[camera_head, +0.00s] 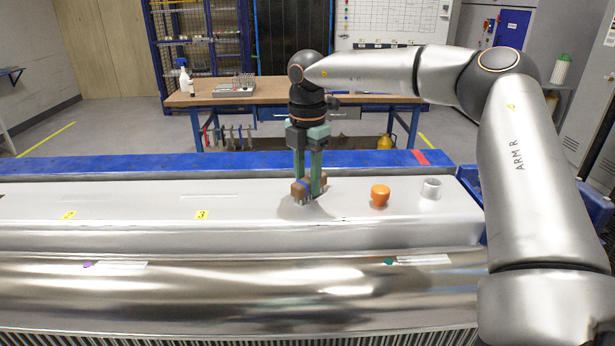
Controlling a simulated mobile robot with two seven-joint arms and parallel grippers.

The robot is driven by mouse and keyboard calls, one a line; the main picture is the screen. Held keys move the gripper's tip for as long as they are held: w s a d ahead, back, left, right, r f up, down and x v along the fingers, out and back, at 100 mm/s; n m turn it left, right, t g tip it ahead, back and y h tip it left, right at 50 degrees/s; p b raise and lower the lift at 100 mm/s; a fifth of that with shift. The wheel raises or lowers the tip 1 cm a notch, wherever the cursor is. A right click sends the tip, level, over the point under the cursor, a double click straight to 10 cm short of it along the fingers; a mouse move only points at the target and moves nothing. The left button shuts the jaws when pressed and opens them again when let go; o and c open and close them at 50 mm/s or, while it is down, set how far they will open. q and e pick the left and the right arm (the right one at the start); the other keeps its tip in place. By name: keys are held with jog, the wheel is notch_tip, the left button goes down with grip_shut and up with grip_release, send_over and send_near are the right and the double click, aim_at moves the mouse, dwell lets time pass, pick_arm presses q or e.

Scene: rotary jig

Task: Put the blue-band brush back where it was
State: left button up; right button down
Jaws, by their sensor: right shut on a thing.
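The blue-band brush (301,191) is a small brown block with a blue band, low over the light grey top of the jig (130,205). My right gripper (308,188) points straight down and is shut on the brush, its green fingers on either side of it. A shadow lies on the grey surface just under the brush; I cannot tell whether the brush touches it. My left gripper is not in view.
An orange knob (380,194) and a grey metal cup-like part (431,188) stand on the surface to the right. Yellow labels (201,215) lie to the left, where the top is clear. A blue beam (120,165) runs behind. A workbench (275,92) stands farther back.

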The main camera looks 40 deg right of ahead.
aim_at(308, 179)
jog(key=shift+f, duration=0.15)
jog(key=c, duration=0.5)
grip_release()
notch_tip(308, 179, up, 12)
jog(key=shift+r, duration=0.2)
